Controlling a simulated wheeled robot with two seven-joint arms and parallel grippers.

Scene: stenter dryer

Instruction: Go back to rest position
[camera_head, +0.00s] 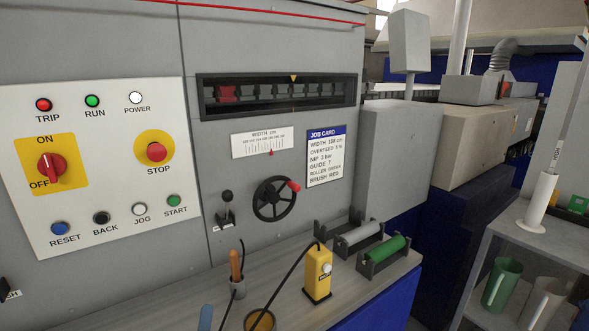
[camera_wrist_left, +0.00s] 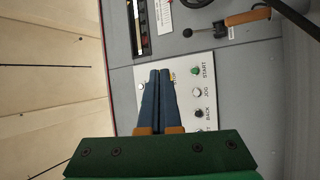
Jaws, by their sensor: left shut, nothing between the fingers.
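My left gripper (camera_wrist_left: 160,72) shows in the left wrist view, its two blue fingers shut together with nothing between them. It points toward the machine front and, in that picture, covers part of the white button panel (camera_wrist_left: 190,85). I cannot make out the left gripper in the head view. My right gripper is in neither view. The button panel also shows in the head view (camera_head: 95,230), with the red switch knob (camera_head: 51,167) on a yellow plate and the STOP button (camera_head: 156,152). I see no contact between the fingers and the panel.
A handwheel (camera_head: 275,199) and small lever (camera_head: 226,210) project from the machine. The shelf (camera_head: 185,300) below holds an orange-handled tool (camera_head: 235,266), a yellow device (camera_head: 317,272) and a green roller (camera_head: 383,250). A cart (camera_head: 545,240) with mugs stands right.

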